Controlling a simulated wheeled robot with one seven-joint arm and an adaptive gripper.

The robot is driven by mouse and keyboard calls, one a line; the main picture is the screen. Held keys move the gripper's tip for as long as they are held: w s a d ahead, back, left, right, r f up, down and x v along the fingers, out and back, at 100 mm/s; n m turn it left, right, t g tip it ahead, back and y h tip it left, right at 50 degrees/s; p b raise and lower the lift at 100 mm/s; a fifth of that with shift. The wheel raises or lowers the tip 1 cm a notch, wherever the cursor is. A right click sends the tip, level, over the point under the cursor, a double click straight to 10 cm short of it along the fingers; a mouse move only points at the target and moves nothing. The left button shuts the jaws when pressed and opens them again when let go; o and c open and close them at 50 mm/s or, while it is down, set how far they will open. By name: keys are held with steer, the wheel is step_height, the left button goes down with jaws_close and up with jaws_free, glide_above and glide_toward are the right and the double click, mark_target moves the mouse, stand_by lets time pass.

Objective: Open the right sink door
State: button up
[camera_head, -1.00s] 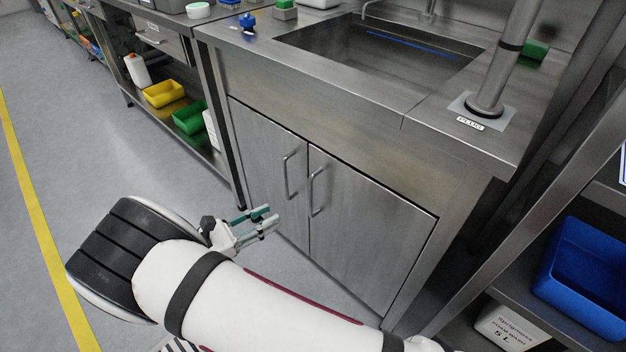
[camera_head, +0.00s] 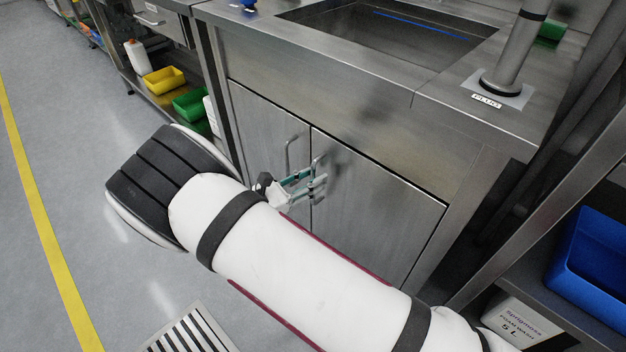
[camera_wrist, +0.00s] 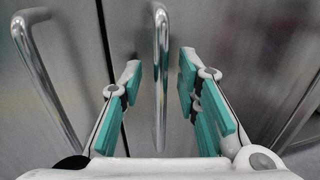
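The right sink door (camera_head: 372,215) is a flat steel panel under the sink and looks shut. It also shows in the wrist view (camera_wrist: 240,60). Its vertical bar handle (camera_wrist: 161,75) stands between the two teal-padded fingers of my gripper (camera_wrist: 160,95). The fingers are open, with a gap on each side of the bar. In the head view my gripper (camera_head: 313,180) is at the door's left edge and covers most of the handle. The left sink door (camera_head: 262,140) looks shut, and its handle (camera_wrist: 45,75) is left of my fingers.
The steel counter with the sink basin (camera_head: 385,40) is above the doors. A shelf with a blue bin (camera_head: 595,265) and a white container (camera_head: 515,322) stands close on the right. Yellow (camera_head: 164,80) and green (camera_head: 191,103) bins sit on a low shelf at left. The floor at left is clear.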

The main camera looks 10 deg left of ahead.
steer(key=shift+w+d, duration=0.15)
steer(key=shift+d, duration=0.1)
jaws_close()
